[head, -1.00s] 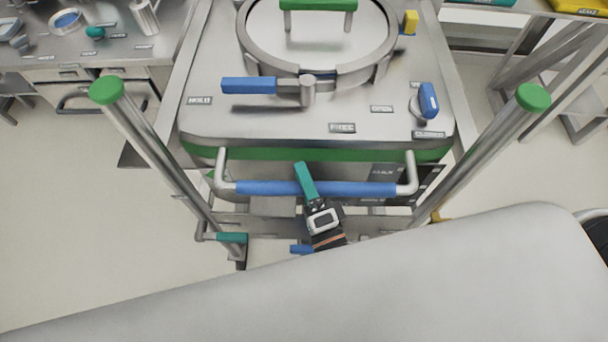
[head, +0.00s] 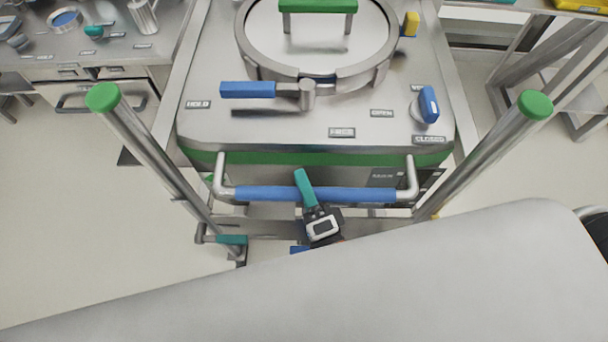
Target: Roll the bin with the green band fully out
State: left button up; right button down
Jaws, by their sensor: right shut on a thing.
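The steel bin (head: 270,126) with a green band (head: 290,157) round its upper edge stands in front of me, between two slanted posts. Its round lid with a green handle (head: 318,6) is on top. A push bar with a blue sleeve (head: 350,194) sticks out from its near side. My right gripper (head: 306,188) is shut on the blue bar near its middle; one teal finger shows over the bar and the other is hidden. My left gripper is not in view.
Green-capped posts stand left (head: 150,150) and right (head: 490,150) of the bin. A steel bench (head: 110,45) is at the back left, a rack (head: 560,60) at the back right. Pale floor is open at left. My own grey body fills the lower right.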

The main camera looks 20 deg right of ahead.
jog(key=shift+s+a+f, duration=0.15)
jog(key=shift+s+f, duration=0.05)
jog(key=shift+s, duration=0.15)
jog(key=c, duration=1.5)
grip_release()
jog(key=shift+s, duration=0.1)
jog(key=o, duration=0.4)
jog(key=shift+r, duration=0.15)
jog(key=shift+c, duration=0.2)
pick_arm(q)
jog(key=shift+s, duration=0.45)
pick_arm(e)
jog(key=shift+s, duration=0.1)
pick_arm(q)
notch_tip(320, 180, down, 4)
jog(key=b, duration=0.3)
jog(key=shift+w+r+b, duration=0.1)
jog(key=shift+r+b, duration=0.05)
jog(key=shift+b, duration=0.2)
pick_arm(e)
jog(key=v, duration=1.1)
jog(key=shift+s, duration=0.35)
jog(key=shift+f, duration=0.2)
